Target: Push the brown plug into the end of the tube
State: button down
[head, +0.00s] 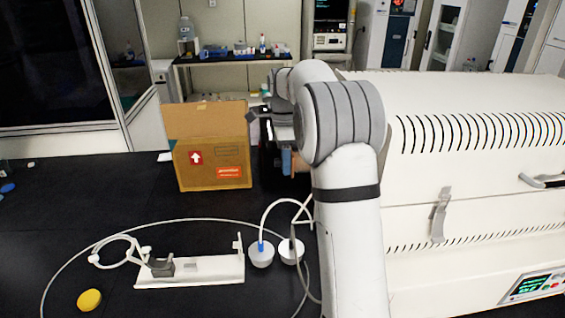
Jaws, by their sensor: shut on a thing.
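My gripper (288,160) hangs at the far end of my arm, just right of the cardboard box and above the bench. My arm hides much of it. It is shut on a small brown piece (296,167) that looks like the brown plug; its shape and tilt are hard to make out. A thin pale tube (150,222) loops over the dark bench, well in front of the gripper and apart from it. A thicker white tube (275,204) runs into a grey bulb (261,255) through a blue collar. I cannot tell which tube end is meant.
A white holder (210,270) with a dark grey clamp (161,268) lies on the bench. A yellow cap (89,300) lies in front. The open cardboard box (209,150) stands at the back. A large white machine (470,200) fills the right. The bench's left middle is mostly clear.

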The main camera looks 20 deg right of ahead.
jog(key=shift+d, duration=0.3)
dwell(0.5)
jog(key=c, duration=1.2)
grip_release()
jog(key=shift+s, duration=0.1)
jog(key=shift+v, duration=3.55)
